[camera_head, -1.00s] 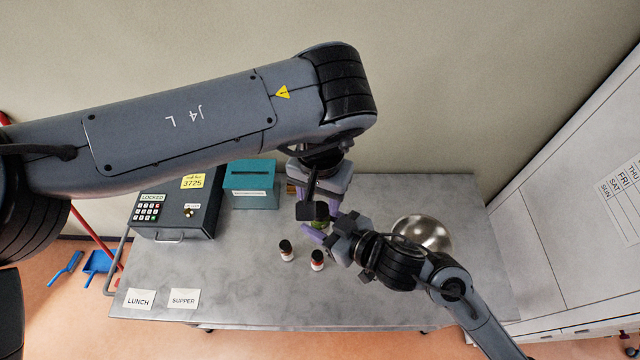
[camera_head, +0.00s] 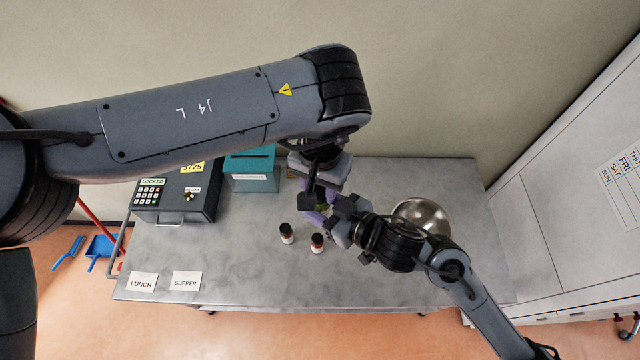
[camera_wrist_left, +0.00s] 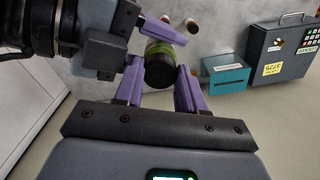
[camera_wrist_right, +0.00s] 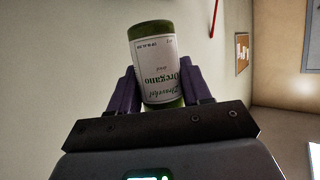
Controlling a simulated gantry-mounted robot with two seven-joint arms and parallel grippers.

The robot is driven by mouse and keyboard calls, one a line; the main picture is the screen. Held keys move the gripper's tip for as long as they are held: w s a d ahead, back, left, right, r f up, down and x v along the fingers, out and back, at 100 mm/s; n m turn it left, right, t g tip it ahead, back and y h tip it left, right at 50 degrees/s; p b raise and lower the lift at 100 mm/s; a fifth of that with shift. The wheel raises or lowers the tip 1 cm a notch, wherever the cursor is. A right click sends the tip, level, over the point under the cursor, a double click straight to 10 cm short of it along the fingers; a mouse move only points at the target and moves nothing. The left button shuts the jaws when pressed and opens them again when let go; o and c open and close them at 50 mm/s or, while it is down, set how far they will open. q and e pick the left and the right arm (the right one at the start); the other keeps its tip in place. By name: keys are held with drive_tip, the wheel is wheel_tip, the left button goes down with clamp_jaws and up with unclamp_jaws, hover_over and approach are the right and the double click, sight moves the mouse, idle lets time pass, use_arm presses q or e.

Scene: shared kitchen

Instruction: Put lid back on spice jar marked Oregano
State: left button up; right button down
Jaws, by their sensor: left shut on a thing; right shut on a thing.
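The green Oregano jar (camera_wrist_right: 156,70) is held between the fingers of my right gripper (camera_wrist_right: 160,88), its label upside down in the right wrist view. In the left wrist view, my left gripper (camera_wrist_left: 158,88) is shut on a dark lid (camera_wrist_left: 160,73). The lid is in front of the green jar body (camera_wrist_left: 165,48), seemingly in line with its mouth. I cannot tell whether they touch. In the head view, the left gripper (camera_head: 316,203) and the right gripper (camera_head: 332,222) meet above the table and mostly hide the jar, with only a bit of green showing.
Two dark-lidded jars (camera_head: 287,233) (camera_head: 317,243) stand on the metal table (camera_head: 240,255) below the grippers. A metal bowl (camera_head: 422,213) is behind the right arm. A grey lockbox (camera_head: 180,200) and teal box (camera_head: 252,172) stand left. LUNCH and SUPPER cards lie at front left.

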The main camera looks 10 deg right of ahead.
use_arm(q)
drive_tip(key=m, duration=1.1)
drive_tip(key=shift+m, duration=0.3)
drive_tip(key=o, duration=1.2)
drive_tip(key=shift+c, duration=0.2)
drive_tip(key=shift+r, duration=2.25)
drive_tip(key=shift+c, duration=0.4)
